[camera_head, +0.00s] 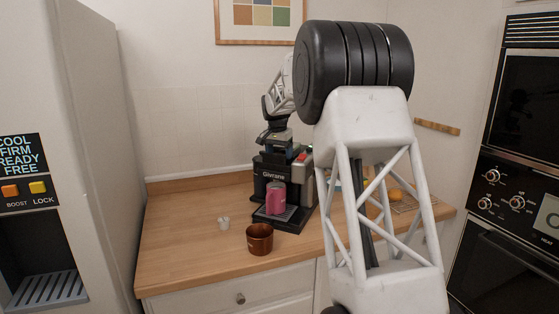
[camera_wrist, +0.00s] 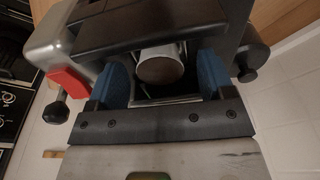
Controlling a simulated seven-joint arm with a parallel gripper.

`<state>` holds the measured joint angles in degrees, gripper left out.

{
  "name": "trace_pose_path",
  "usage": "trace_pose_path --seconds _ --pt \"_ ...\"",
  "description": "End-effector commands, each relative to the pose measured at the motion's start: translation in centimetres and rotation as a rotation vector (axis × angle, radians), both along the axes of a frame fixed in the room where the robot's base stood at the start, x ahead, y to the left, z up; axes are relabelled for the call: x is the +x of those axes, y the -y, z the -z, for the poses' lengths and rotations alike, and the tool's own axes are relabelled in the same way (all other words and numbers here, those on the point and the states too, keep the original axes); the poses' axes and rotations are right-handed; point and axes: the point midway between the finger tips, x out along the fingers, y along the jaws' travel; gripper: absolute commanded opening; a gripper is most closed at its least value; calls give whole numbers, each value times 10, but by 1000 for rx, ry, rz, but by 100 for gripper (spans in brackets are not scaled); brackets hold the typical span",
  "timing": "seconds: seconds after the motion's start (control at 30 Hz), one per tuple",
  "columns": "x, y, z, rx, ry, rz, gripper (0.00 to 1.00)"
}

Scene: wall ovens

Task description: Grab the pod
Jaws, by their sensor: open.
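A small round pod-like piece (camera_wrist: 160,68), pale-sided with a brownish-grey face, sits in the dark opening at the top of the coffee machine (camera_wrist: 150,18). My gripper (camera_wrist: 163,84) is open, with one blue finger on each side of this piece and a gap to each. In the head view the black coffee machine (camera_head: 268,172) stands on the counter, with my gripper (camera_head: 276,143) above its top. A small whitish cup-shaped item (camera_head: 224,223), perhaps another pod, stands on the counter left of the machine.
A pink mug (camera_head: 276,198) stands on the machine's drip tray. A brown cup (camera_head: 259,239) stands in front on the wooden counter (camera_head: 180,230). The machine's red part (camera_wrist: 68,82) lies close left of my fingers.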

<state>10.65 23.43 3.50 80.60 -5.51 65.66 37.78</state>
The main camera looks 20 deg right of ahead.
Motion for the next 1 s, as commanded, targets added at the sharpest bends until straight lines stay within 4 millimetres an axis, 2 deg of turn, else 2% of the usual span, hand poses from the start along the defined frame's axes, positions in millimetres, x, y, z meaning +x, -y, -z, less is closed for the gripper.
trace_pose_path --seconds 0.63,0.9,0.97,1.0 --pt "0 0 3 0 1 0 74" --pt "0 0 3 0 1 0 32" --pt "0 0 3 0 1 0 23" --pt "0 0 3 0 1 0 23"
